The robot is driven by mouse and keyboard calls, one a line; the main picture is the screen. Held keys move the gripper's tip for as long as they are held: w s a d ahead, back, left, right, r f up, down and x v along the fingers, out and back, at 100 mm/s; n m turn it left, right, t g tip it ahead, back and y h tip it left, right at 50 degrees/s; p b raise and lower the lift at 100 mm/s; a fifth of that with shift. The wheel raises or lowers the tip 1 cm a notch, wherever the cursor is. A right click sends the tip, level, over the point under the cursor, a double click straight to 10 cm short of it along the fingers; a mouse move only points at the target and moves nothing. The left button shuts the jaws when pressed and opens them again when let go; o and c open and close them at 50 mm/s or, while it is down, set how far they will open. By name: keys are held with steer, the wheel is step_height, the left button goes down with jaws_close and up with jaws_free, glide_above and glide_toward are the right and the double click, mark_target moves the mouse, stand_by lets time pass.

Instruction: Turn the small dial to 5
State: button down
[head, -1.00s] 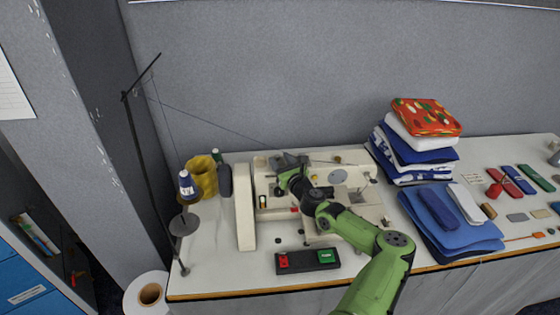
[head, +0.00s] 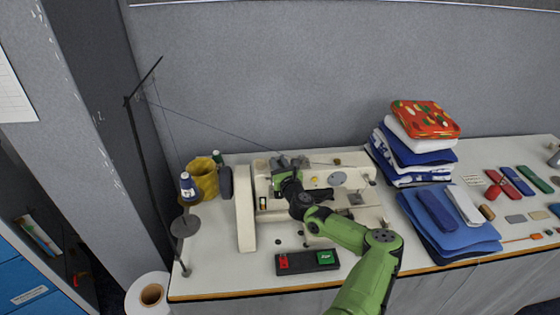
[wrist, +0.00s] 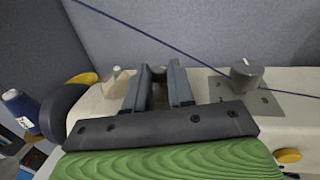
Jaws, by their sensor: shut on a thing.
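A cream sewing machine (head: 246,222) stands on the long table. My gripper (wrist: 158,90) is over the back left part of its top and also shows in the head view (head: 281,163). Its two fingers are shut on a small dark grey dial (wrist: 158,73), which shows only partly between them. The dial's number marks cannot be read, so its setting cannot be told. A larger grey dial (wrist: 246,73) with a white mark stands on a plate to the right, apart from the fingers. The head view does not show the held dial clearly.
A thread stand (head: 143,165) and a blue spool (head: 188,186) are left of the machine, with a thread running across above it. A switch box (head: 308,262) with red and green buttons is in front. Folded cloths (head: 415,155) are stacked to the right.

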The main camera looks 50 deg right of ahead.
steer(key=shift+w+a+m+g+h, duration=0.15)
steer(key=shift+m+g+h, duration=0.7)
steer(key=shift+h, duration=0.45)
steer(key=c, duration=1)
jaws_free()
steer(key=b+v, duration=0.4)
steer(key=v, duration=1.2)
steer(key=shift+f, duration=0.1)
